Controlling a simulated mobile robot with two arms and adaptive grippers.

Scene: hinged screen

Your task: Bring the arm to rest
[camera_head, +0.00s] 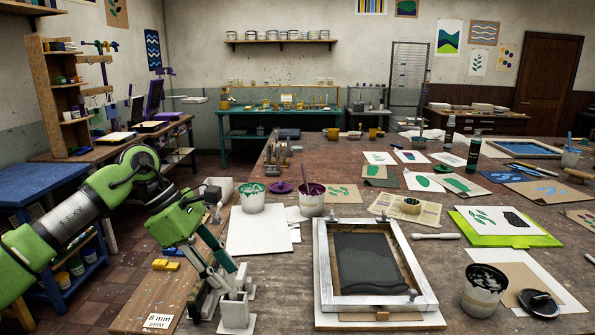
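My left arm comes in from the left, and its green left gripper (217,277) hangs low over the near left part of the table. My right gripper is not in view.
A white pot with green paint (253,199) and a pot with purple paint (311,202) stand behind the gripper. An "8 mm shim" label (157,321) lies at the near left corner. A grey pot (482,292) is right of the frame. A blue side table (40,183) stands left.

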